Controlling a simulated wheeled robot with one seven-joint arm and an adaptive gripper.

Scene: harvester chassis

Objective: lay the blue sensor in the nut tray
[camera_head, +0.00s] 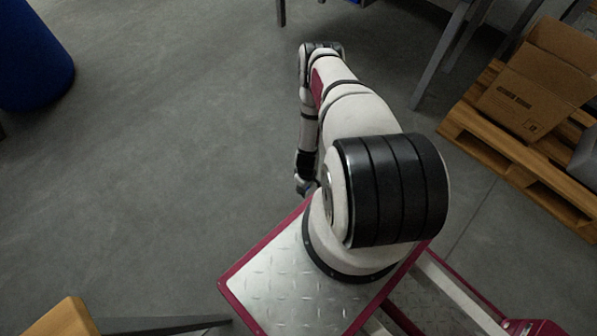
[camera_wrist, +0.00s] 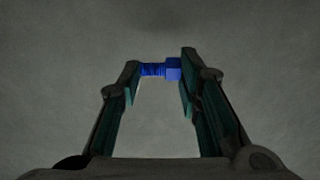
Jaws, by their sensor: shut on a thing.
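The blue sensor (camera_wrist: 155,70) is a small blue piece with a ribbed shaft and a wider block at its right end. It lies crosswise between the fingertips of my gripper (camera_wrist: 160,72) in the wrist view. My gripper is shut on it, with grey floor behind. In the head view my arm hangs down beside my base. The gripper end shows there only in part, near the base's edge, and I cannot make out the sensor. The nut tray is not seen in either view.
A cardboard box (camera_head: 521,104) stands on a wooden pallet (camera_head: 481,144) at the right. Grey metal legs (camera_head: 438,57) stand at the top. A blue barrel (camera_head: 33,58) is at the upper left. A wooden corner (camera_head: 62,318) shows at the lower left. The floor (camera_head: 165,150) left of my arm is clear.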

